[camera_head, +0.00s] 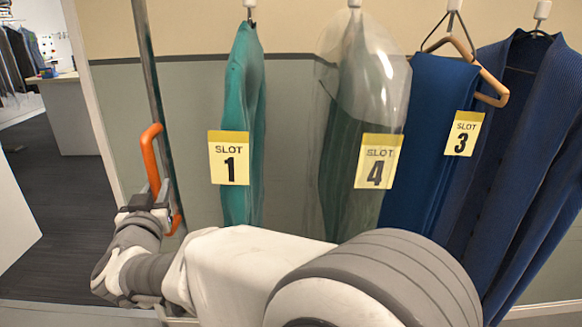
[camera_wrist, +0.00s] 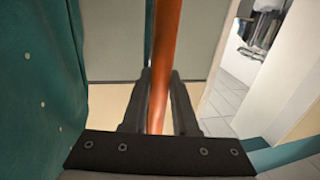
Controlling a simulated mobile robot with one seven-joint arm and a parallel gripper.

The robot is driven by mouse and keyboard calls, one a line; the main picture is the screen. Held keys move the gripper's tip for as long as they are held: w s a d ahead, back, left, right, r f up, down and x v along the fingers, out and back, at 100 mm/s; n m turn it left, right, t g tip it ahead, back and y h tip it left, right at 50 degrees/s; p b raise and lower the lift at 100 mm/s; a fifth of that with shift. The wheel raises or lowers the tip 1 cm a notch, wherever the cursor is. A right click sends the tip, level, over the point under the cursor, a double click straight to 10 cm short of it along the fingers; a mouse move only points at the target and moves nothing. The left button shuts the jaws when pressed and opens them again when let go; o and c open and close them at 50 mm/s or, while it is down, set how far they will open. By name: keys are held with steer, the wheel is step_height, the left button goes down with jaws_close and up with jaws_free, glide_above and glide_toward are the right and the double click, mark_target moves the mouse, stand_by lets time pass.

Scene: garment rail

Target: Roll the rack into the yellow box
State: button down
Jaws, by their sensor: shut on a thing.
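The rack shows in the head view as a grey upright post (camera_head: 152,85) at the left with an orange handle (camera_head: 150,158) on it. My gripper (camera_head: 150,200) is at the handle's lower part. In the wrist view the orange handle (camera_wrist: 166,50) runs between the two dark fingers of my gripper (camera_wrist: 158,95), which are shut on it. Garments hang to the right of the post. The rack's base and wheels are hidden or out of frame. No yellow box on the floor is in view.
A teal garment (camera_head: 243,110) tagged slot 1, a bagged green one (camera_head: 345,150) tagged slot 4 and blue garments (camera_head: 425,110) hang beside my arm. A wall (camera_head: 110,110) stands close behind. Open dark floor (camera_head: 60,190) lies at the left beyond a doorway, with a counter (camera_head: 75,115).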

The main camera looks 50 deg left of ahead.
steer(key=shift+s+a, duration=0.55)
steer(key=shift+s, duration=0.1)
steer(key=shift+r, duration=0.1)
steer(key=c, duration=0.7)
jaws_free()
steer(key=p+v, duration=0.1)
steer(key=v, duration=1.6)
steer(key=shift+d+p, duration=0.2)
steer(key=shift+p, duration=0.15)
